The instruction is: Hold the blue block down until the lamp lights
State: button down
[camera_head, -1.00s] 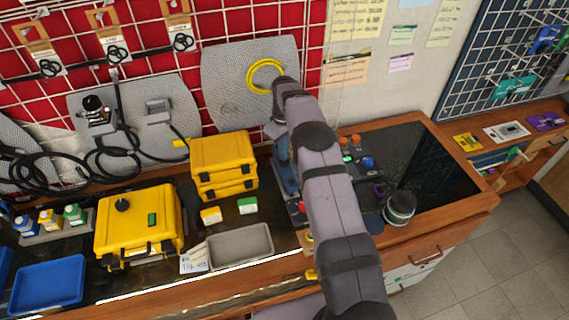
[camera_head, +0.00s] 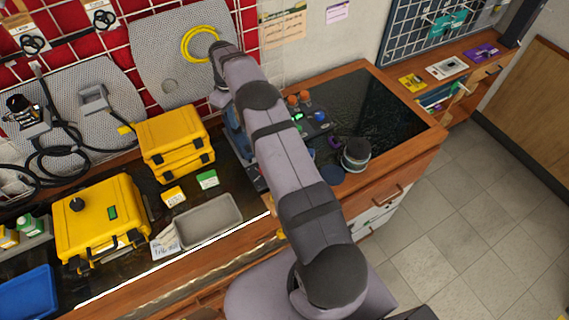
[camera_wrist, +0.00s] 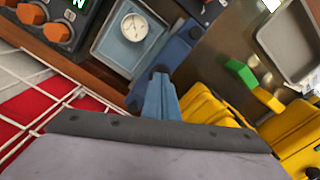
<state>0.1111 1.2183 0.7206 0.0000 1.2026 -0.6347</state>
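My gripper (camera_wrist: 160,78) shows in the wrist view as two blue fingers with dark tips, close together with no visible gap. Beyond the tips is a dark blue block-like part (camera_wrist: 188,40), beside a blue-grey base with a round white gauge (camera_wrist: 134,27). I cannot tell whether the fingertips touch the blue part. In the head view my arm hides the gripper and most of this device; a blue edge (camera_head: 236,138) shows left of the arm. A green light or display (camera_head: 298,117) is lit on the control box; I cannot tell if it is the lamp.
Orange knobs (camera_wrist: 55,32) stand on the control box beside the gauge base. Yellow cases (camera_head: 176,140), a grey tray (camera_head: 208,222) and small yellow and green blocks are to the left. A dark jar (camera_head: 356,153) stands right of my arm. The black bench top (camera_head: 370,105) is clear behind it.

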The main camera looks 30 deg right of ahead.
jog(key=shift+f, duration=0.25)
jog(key=shift+f+b, duration=1)
jog(key=shift+f, duration=0.4)
dwell(1.4)
jog(key=shift+r, duration=0.15)
notch_tip(320, 180, up, 9)
jog(key=p, duration=0.5)
dwell(0.6)
dwell(0.5)
